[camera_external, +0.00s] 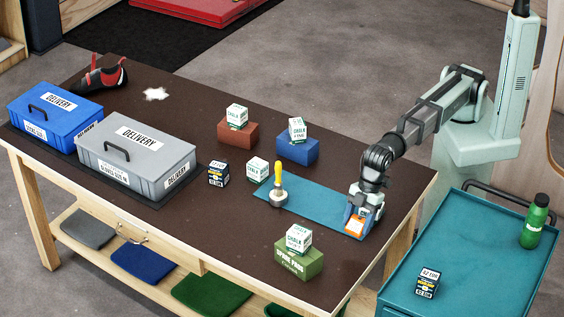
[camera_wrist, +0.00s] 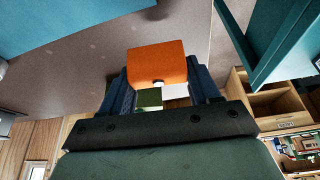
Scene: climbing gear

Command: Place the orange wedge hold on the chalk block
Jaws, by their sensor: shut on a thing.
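The orange wedge hold (camera_external: 357,220) is between the fingers of my gripper (camera_external: 358,225), low over the right end of the blue mat (camera_external: 325,211). In the wrist view the wedge (camera_wrist: 157,62) sits between the dark blue fingers (camera_wrist: 158,92). I cannot tell whether it touches the mat. Several white chalk blocks show. One (camera_external: 257,170) stands on the table at the mat's left edge. Others sit on a red brick (camera_external: 237,117), a blue brick (camera_external: 297,129) and a green block (camera_external: 299,238), all apart from my gripper.
A yellow-handled brush-like tool (camera_external: 278,186) stands upright on the mat's left part. A small dark box (camera_external: 219,174) is left of it. Grey (camera_external: 137,156) and blue (camera_external: 55,113) delivery cases stand at the left. A teal cart (camera_external: 465,263) is right of the table.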

